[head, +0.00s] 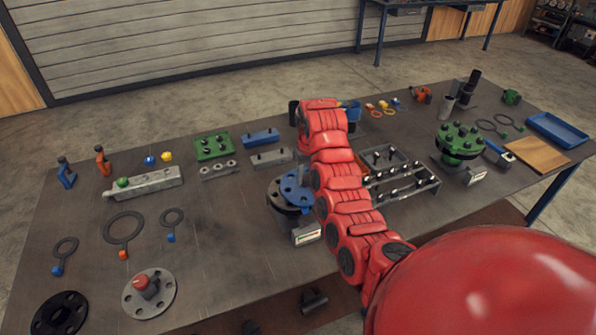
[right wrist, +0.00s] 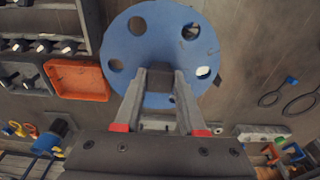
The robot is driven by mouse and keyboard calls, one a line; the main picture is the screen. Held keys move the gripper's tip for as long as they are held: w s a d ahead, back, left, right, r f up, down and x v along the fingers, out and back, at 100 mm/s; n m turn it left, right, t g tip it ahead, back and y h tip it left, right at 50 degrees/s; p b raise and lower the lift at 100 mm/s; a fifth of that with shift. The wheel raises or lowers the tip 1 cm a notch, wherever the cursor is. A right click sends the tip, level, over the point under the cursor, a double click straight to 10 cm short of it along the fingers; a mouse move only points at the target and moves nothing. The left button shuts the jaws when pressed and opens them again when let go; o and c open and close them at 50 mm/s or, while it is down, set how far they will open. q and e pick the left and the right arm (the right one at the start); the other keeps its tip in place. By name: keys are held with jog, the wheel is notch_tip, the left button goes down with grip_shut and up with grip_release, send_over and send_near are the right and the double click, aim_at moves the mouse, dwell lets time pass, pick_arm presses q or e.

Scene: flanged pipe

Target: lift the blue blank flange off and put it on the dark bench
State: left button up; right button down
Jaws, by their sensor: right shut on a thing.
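The blue blank flange (head: 293,186) is a round disc with bolt holes, partly behind my red right arm in the head view. A dark flange (head: 275,201) shows under its left edge there; the gap between them is hard to judge. In the right wrist view, the blue flange (right wrist: 150,25) fills the upper middle, with bench surface showing around it. The arm hides the fingers in the head view. The dark bench (head: 215,235) lies below. My left gripper is not in view.
A green bolted flange (head: 460,140) stands to the right, near a blue tray (head: 557,130). A grey bolt tray (head: 405,185) is beside my arm. A grey flange (head: 149,293) and ring gaskets (head: 122,228) lie left. Bare bench shows between them and the dark flange.

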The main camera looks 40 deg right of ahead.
jog(key=s+d+r+p, duration=0.1)
jog(key=s+d+p, duration=0.2)
jog(key=s, duration=0.7)
jog(key=shift+s+d+p, duration=0.15)
jog(key=shift+s+p, duration=0.05)
jog(key=shift+p, duration=0.15)
jog(key=shift+r, duration=0.2)
notch_tip(320, 180, up, 5)
jog(key=p, duration=0.5)
jog(key=shift+f+p, duration=0.1)
jog(key=shift+p, duration=0.25)
